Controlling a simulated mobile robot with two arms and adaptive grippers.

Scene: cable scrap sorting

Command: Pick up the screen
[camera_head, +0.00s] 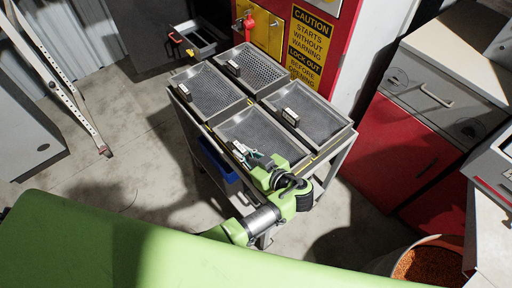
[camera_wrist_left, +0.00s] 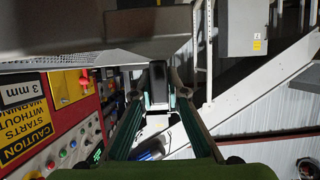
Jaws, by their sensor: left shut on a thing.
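Several grey mesh screens in metal frames lie in a two-by-two layout on top of a metal cart. The nearest screen (camera_head: 262,133) has a small pale-and-dark handle (camera_head: 239,148) at its front corner. My left gripper (camera_head: 252,158) is at that handle, at the near edge of the cart. In the left wrist view its two fingers (camera_wrist_left: 156,92) are closed on the dark handle (camera_wrist_left: 157,78) between them. A dark tray-like surface (camera_wrist_left: 80,28) fills the upper left there. My forearm hides part of the cart's near side. My right gripper is not in view.
The other screens (camera_head: 208,90), (camera_head: 262,70), (camera_head: 308,108) stay close around the nearest one. A blue bin (camera_head: 215,160) hangs under the cart. A red cabinet with a caution sign (camera_head: 305,45) stands behind. A bucket of copper-coloured granules (camera_head: 428,265) is at lower right.

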